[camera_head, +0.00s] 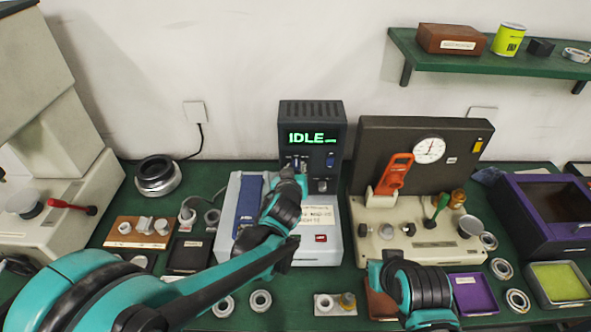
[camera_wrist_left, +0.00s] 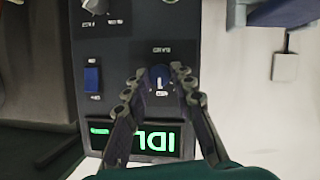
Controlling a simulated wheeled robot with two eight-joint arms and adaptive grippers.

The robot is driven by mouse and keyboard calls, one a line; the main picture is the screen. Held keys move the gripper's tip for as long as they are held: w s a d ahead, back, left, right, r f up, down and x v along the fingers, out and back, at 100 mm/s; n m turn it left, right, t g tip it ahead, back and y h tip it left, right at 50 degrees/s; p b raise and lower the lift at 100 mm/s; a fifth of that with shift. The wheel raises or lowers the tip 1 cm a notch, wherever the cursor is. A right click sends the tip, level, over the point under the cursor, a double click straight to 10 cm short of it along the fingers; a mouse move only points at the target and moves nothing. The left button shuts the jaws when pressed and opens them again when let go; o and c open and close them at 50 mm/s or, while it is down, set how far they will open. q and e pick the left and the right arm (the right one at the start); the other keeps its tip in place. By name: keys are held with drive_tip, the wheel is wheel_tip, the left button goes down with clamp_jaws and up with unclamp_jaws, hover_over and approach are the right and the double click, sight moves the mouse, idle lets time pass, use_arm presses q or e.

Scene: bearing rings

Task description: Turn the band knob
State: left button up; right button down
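The band knob (camera_wrist_left: 160,78) is a small blue knob with a white mark on the dark panel of the instrument (camera_head: 312,115). In the left wrist view it appears upside down, between my left fingertips. The left fingers (camera_wrist_left: 160,76) are drawn close, one on each side of the knob. I cannot tell whether they press on it. My right arm shows at the lower right of the head view, but its fingers do not show.
The panel has a lit IDLE display (camera_head: 311,137), a blue switch (camera_wrist_left: 92,78) and another knob (camera_wrist_left: 97,5). A gauge stand (camera_head: 430,150) with an orange lever (camera_head: 397,173) stands to the right. Bearing rings and small trays lie along the bench front.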

use_arm(q)
clamp_jaws()
drive_tip(key=m+y, duration=0.2)
drive_tip(key=m, duration=0.1)
drive_tip(key=shift+d+y, duration=0.3)
drive_tip(key=shift+m+y+b, duration=0.6)
drive_tip(key=shift+m+y, duration=0.5)
drive_tip(key=shift+m, duration=0.6)
drive_tip(key=o, duration=0.7)
unclamp_jaws()
drive_tip(key=shift+d, duration=0.1)
drive_tip(key=shift+o, duration=0.2)
